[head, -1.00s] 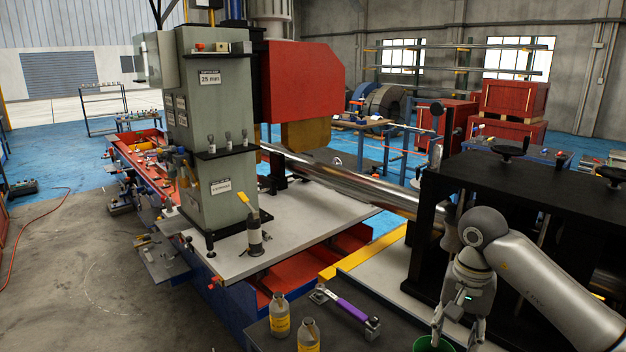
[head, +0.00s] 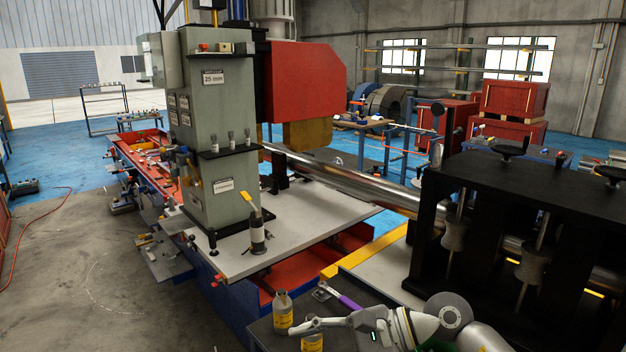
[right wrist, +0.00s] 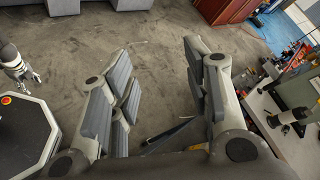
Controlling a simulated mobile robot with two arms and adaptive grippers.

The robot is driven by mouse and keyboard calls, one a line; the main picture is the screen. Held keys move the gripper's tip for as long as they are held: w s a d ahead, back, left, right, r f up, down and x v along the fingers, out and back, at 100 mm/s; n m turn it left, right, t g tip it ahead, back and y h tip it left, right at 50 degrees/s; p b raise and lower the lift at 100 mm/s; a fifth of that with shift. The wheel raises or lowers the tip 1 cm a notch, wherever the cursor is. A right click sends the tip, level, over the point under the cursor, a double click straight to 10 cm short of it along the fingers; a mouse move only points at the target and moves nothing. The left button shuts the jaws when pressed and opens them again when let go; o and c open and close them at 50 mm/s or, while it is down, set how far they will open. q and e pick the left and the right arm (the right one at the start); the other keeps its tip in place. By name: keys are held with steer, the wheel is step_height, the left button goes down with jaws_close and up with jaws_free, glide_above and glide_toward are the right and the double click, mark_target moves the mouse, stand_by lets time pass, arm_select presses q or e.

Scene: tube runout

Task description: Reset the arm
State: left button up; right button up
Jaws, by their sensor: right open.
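My right arm comes in from the lower right in the head view. Its grey gripper (head: 300,325) lies nearly level, pointing left, in front of the two bottles at the bottom. Another gripper, which looks like my left one (right wrist: 28,74), hangs at the left edge of that view, too small to judge. It is not in the head view.
A yellow-labelled bottle (head: 283,312) and a second bottle (head: 312,342), partly covered by my gripper, stand on the dark bench. A purple-handled tool (head: 348,301) lies beside them. The black roller stand (head: 530,205) rises at right, with the shiny tube (head: 350,184) running left from it.

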step_height(320, 180, up, 6)
steer(key=a+m+t+y, duration=0.3)
steer(key=m+y, duration=0.2)
steer(key=m, duration=0.1)
steer(key=w+d+r+m+t+h, duration=0.2)
steer(key=d+m+t, duration=0.2)
steer(key=m+t, duration=0.45)
steer(key=w+d+r+m+t+h, duration=0.15)
steer(key=d+m+t, duration=0.4)
steer(key=m, duration=0.65)
steer(key=s+d+f+m+g+h, duration=0.25)
steer(key=d+f+m+h, duration=1.2)
steer(key=m, duration=0.85)
steer(key=s+f+m+g, duration=0.55)
steer(key=s+f, duration=0.35)
steer(key=s, duration=0.3)
steer(key=s+f+m+g, duration=0.4)
steer(key=s+f+g, duration=0.3)
steer(key=s+f, duration=0.45)
step_height(320, 180, down, 25)
steer(key=s, duration=0.2)
steer(key=s+d+f+g, duration=0.2)
steer(key=s+f, duration=1.4)
steer(key=s, duration=0.1)
steer(key=shift+d+n+h, duration=0.3)
steer(key=shift+d, duration=0.05)
